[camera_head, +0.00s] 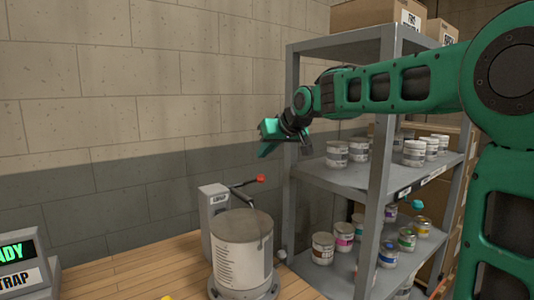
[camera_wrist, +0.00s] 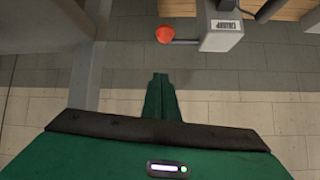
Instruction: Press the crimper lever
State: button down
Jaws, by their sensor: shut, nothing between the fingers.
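The crimper (camera_head: 213,208) is a grey upright box with a small label, on the wooden counter behind a large bucket. Its dark lever ends in a red knob (camera_head: 261,178). My gripper (camera_head: 264,152) is shut and empty, above the knob and apart from it. In the wrist view my gripper's closed green fingers (camera_wrist: 160,75) point towards the red knob (camera_wrist: 165,34), with a gap between them. The labelled crimper (camera_wrist: 222,40) shows there to the right of the knob. The bucket hides the lower part of the crimper in the head view.
A large white bucket (camera_head: 242,250) stands in front of the crimper. A grey metal shelf rack (camera_head: 375,190) with several paint cans is close on the right, its post near my gripper. A display box (camera_head: 25,262) sits at the lower left. The wooden counter (camera_head: 150,272) between is mostly clear.

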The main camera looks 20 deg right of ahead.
send_over(252, 181)
jog(key=d, duration=0.2)
notch_tip(252, 181, down, 4)
jog(key=r, duration=0.1)
jog(key=shift+s+f, duration=0.95)
jog(key=shift+s, duration=0.3)
jog(key=shift+s+f, duration=0.4)
jog(key=shift+s, duration=0.1)
